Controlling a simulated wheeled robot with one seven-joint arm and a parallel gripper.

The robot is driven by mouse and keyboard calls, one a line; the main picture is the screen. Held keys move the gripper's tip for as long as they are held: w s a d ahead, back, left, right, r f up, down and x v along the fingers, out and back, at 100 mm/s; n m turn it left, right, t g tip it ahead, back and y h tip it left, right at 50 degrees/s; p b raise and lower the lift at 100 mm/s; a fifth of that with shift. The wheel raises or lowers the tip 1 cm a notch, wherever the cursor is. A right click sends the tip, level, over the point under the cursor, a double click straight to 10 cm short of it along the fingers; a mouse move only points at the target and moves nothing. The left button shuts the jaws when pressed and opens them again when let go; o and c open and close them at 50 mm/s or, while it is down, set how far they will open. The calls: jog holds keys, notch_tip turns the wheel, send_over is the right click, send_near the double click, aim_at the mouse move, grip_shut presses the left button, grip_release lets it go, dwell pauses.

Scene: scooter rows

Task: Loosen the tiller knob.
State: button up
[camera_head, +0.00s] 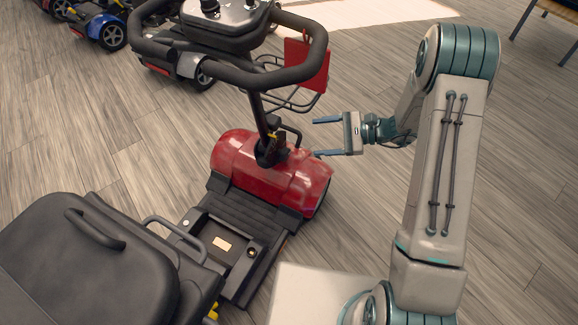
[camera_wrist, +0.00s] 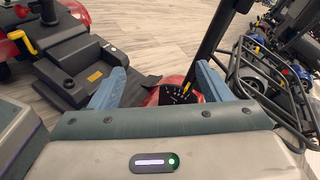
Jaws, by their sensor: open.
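A red mobility scooter (camera_head: 240,165) stands left of my arm, its black tiller (camera_head: 258,112) rising from the red front cover to a looped handlebar (camera_head: 315,60). At the tiller's foot are a black bent bracket and a small yellow part (camera_head: 272,135). In the wrist view a black fan-shaped plate with pale marks (camera_wrist: 172,95) and a yellow lever (camera_wrist: 187,88) show between the fingers. I cannot clearly make out the tiller knob itself. My gripper (camera_head: 316,137) is open and empty, right of the tiller's foot and apart from it. Its fingers also show in the wrist view (camera_wrist: 160,72).
A black seat (camera_head: 70,255) and the scooter's footboard (camera_head: 225,245) lie at the lower left. A wire basket with a red panel (camera_head: 306,65) hangs above my gripper. Other scooters, one blue (camera_head: 100,28), stand behind.

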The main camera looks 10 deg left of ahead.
aim_at(288, 156)
jog(key=w+f+m+t+b, duration=0.2)
jog(key=f, duration=0.6)
jog(key=w+d+f+m+t+y+b, duration=0.1)
jog(key=w+f+m+t+b, duration=0.1)
jog(key=f, duration=0.6)
jog(key=w+f+m+t+y+b, duration=0.1)
jog(key=f+b, duration=0.3)
jog(key=f, duration=0.4)
jog(key=shift+w+d+f+m+t, duration=0.2)
jog(key=shift+w+f+m+t, duration=0.2)
jog(key=shift+m+t, duration=0.5)
jog(key=shift+w+a+f, duration=0.1)
jog(key=shift+f, duration=0.05)
jog(key=b+x, duration=0.4)
jog(key=x, duration=0.8)
jog(key=shift+b, duration=0.3)
jog(key=shift+w+a+r, duration=0.2)
jog(key=shift+w+a, duration=0.05)
jog(key=shift+a, duration=0.4)
jog(key=shift+c, duration=0.3)
jog(key=c, duration=0.9)
